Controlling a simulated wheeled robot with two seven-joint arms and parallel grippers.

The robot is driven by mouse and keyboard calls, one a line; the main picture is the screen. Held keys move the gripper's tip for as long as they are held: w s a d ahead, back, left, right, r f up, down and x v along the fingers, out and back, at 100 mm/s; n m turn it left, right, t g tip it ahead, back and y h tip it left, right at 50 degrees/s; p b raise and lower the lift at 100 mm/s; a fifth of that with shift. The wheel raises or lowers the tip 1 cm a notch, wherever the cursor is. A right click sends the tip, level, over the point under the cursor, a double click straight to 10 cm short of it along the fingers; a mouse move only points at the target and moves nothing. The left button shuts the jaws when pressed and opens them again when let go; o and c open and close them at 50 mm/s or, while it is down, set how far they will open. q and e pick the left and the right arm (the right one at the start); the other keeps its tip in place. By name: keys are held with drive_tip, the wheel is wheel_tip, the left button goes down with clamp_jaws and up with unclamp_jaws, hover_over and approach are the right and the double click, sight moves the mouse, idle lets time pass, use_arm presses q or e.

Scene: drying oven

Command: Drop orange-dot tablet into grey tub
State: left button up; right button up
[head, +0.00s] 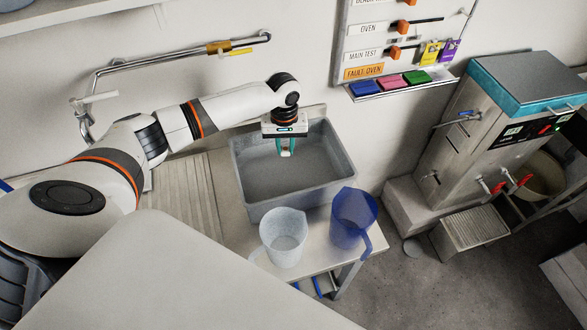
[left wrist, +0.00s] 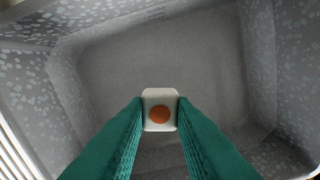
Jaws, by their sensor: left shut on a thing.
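The tablet (left wrist: 159,109) is a small white block with an orange dot on its face, seen in the left wrist view. My left gripper (head: 286,152) is shut on it, with one green finger on each side. The grey tub (head: 263,207) is a speckled rectangular basin on the bench in the head view. The gripper points down over the tub's opening, near its back wall. In the left wrist view the tub's bare floor (left wrist: 160,65) and walls surround the tablet, which is held above the floor. My right gripper is not in view.
A clear jug (head: 283,240) and a blue jug (head: 352,218) stand in front of the tub. A ridged draining board (head: 186,195) lies to its left. A wall rail (head: 180,58) runs behind my arm. A steel oven unit (head: 468,140) stands to the right.

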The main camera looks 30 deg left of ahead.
use_arm(q)
drive_tip(key=o, duration=1)
drive_tip(key=shift+o, duration=0.2)
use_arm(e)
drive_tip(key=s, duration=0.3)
use_arm(q)
drive_tip(key=shift+r, duration=0.1)
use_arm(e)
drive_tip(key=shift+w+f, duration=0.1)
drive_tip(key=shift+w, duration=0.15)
use_arm(q)
drive_tip(key=shift+r, duration=0.35)
wheel_tip(320, 180, up, 11)
drive_tip(key=b, duration=0.2)
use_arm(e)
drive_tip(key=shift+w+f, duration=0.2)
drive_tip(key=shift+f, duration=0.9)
use_arm(q)
drive_tip(key=shift+r, duration=0.1)
